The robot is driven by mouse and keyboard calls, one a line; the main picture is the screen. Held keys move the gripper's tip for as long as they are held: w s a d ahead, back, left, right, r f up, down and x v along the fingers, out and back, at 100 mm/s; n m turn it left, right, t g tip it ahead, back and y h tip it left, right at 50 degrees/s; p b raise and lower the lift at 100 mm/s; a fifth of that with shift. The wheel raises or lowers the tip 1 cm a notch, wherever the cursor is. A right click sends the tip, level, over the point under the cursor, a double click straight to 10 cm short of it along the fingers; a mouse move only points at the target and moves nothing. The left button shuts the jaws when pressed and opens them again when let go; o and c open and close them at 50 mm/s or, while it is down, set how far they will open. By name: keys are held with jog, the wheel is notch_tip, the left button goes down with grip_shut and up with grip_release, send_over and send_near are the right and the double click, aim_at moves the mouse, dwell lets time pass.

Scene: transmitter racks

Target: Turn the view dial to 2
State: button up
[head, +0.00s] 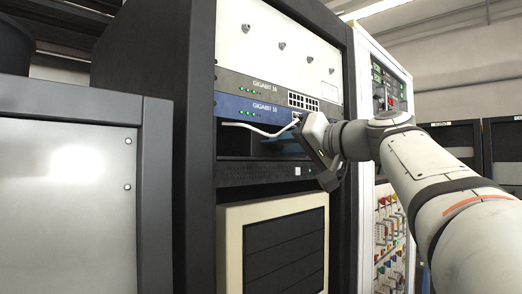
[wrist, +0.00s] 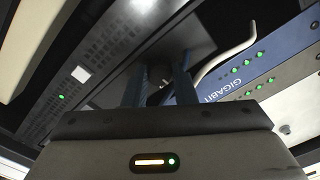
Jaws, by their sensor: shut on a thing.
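No dial marked "view" can be made out in either view. Several small dark knobs (head: 281,45) sit on the pale upper panel of the rack, too small to read. My gripper (head: 300,121) is at the rack front, below the blue GIGABIT 16 unit (head: 245,106). In the wrist view its two fingers (wrist: 160,86) are close together, with a small, mostly hidden thing between them. A white cable (wrist: 226,53) runs in to the fingers, and my gripper appears shut on its end. The cable (head: 250,129) also shows in the head view, reaching left across the dark bay.
A grey GIGABIT 16 unit (head: 265,84) sits above the blue one. A beige-framed vent (head: 231,250) is below. A grey cabinet (head: 70,185) stands at the left. A white rack with coloured controls (head: 388,235) stands right, behind my arm.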

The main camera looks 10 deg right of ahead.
jog(key=shift+m+p, duration=0.35)
jog(key=shift+m, duration=3.95)
jog(key=o, duration=1)
jog(key=shift+s, duration=0.1)
